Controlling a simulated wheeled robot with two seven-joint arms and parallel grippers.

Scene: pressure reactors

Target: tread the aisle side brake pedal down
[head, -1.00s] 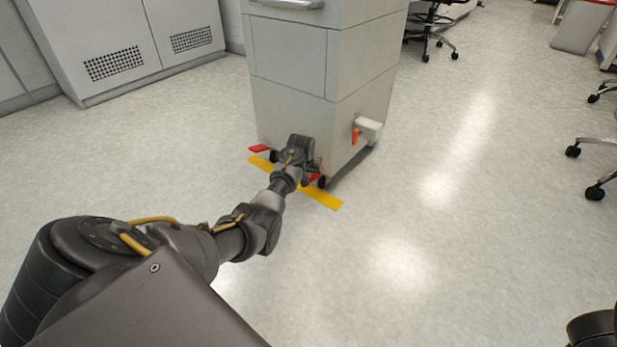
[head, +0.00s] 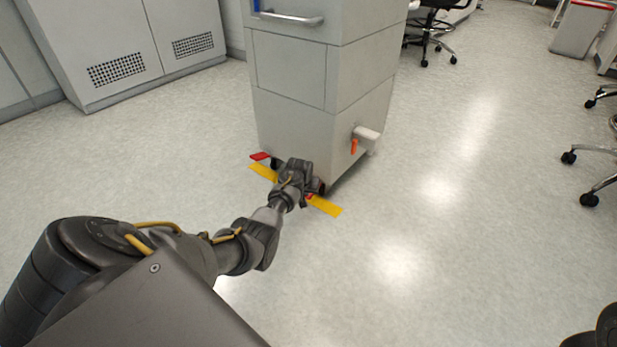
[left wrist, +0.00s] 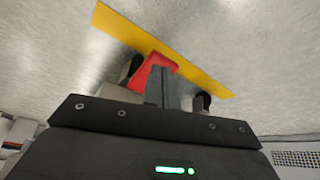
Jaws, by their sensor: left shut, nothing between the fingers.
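A light grey wheeled cabinet (head: 290,135) stands by a yellow floor strip (head: 324,206). One red brake pedal (head: 259,156) sticks out at its left front corner, clear of my arm. The other, at the right front corner on the open-floor side, is mostly hidden behind my left gripper (head: 305,188) in the head view. In the left wrist view this red pedal (left wrist: 152,70) lies right at the fingertips of my left gripper (left wrist: 163,72), partly covered by them. The fingers are shut and empty. I cannot tell whether they touch the pedal. My right gripper is not in view.
Dark casters (left wrist: 201,102) show on both sides of the pedal. An orange lever (head: 354,146) and a white box (head: 368,134) are on the cabinet's right side. A vented cupboard (head: 150,50) stands at the back left. Wheeled chairs are at the right; the floor between is clear.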

